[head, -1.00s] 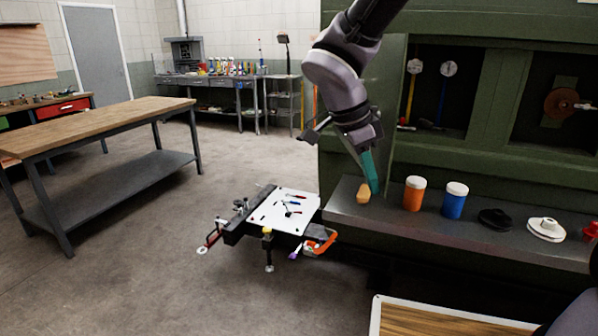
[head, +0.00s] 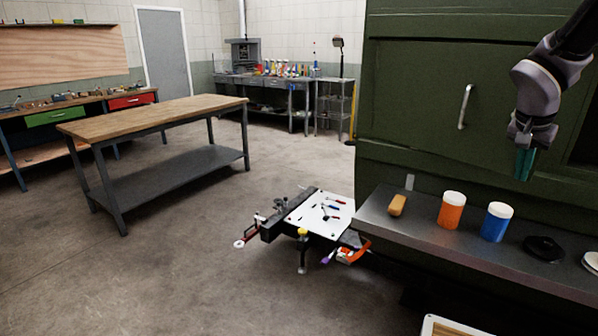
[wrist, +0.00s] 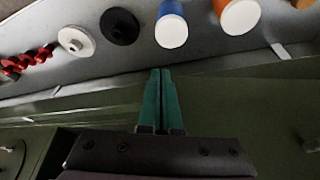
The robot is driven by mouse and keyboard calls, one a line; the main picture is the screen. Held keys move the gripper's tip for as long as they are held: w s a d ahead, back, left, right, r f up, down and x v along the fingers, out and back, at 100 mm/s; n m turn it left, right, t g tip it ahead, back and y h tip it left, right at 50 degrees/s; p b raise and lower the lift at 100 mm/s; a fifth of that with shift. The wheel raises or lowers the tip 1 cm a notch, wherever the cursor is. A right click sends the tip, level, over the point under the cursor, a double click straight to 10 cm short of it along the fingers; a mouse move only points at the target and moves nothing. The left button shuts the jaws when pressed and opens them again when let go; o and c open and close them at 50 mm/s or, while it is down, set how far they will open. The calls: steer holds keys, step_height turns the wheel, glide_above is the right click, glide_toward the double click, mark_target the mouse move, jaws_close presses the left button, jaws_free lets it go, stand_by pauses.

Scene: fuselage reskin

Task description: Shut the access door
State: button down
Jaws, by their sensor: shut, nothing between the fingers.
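The green access door (head: 430,100), with a silver bar handle (head: 465,107), stands across the left bay of the green fuselage wall. It looks in line with the wall, but I cannot tell whether it is fully flush or latched. My gripper (head: 524,168), with teal fingers, is shut and empty in front of the door's right part, right of the handle. In the wrist view the shut fingers (wrist: 161,75) point toward the ledge, over the green surface.
A grey ledge (head: 440,247) below holds a tan block (head: 397,205), an orange jar (head: 452,210), a blue jar (head: 496,222) and a black disc (head: 543,248). A tool stand (head: 325,215) is left of it. Floor between stand and wooden workbench (head: 150,118) is clear.

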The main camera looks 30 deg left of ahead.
steer(key=w+d, duration=0.2)
steer(key=w, duration=0.4)
steer(key=shift+w, duration=0.2)
steer(key=shift+s, duration=0.1)
